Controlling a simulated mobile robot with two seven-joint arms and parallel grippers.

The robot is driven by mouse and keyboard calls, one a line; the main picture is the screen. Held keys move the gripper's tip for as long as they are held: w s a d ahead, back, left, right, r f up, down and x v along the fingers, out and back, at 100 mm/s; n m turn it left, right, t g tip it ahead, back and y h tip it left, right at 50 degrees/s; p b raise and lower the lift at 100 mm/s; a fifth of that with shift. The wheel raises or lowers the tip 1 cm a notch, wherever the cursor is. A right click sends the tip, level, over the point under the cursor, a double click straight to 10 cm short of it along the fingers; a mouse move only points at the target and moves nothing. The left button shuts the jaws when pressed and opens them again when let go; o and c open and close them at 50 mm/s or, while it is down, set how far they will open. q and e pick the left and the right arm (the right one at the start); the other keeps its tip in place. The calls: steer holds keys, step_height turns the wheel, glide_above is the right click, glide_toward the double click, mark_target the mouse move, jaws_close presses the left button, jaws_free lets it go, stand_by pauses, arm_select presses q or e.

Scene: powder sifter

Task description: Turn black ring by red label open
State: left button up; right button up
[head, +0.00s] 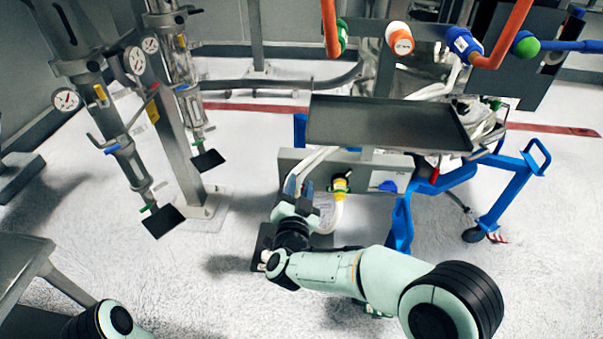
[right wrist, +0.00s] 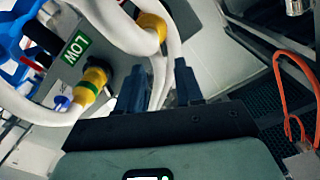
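My right gripper (head: 299,186) is in front of the grey panel (head: 289,163) under the tray. In the right wrist view its two dark fingers (right wrist: 163,88) stand apart, with white hoses behind the gap and nothing clearly held. A yellow fitting with a dark band (head: 340,184) is on the panel just right of the fingers. The right wrist view shows a yellow fitting (right wrist: 88,88) left of the fingers, beside a green LOW label (right wrist: 75,48). A small red patch (right wrist: 34,61) is at the far left there. I cannot make out a black ring by a red label for certain. My left gripper is out of view.
A grey tray (head: 390,122) sits above the panel on a blue-framed cart (head: 508,190). Orange pipes and coloured caps (head: 398,40) hang above it. Gauges on steel columns (head: 186,150) stand at the left. An orange cable (right wrist: 287,95) is right of the gripper in the wrist view.

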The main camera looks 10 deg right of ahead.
mark_target(302, 169)
steer(key=x, duration=0.5)
jaws_close()
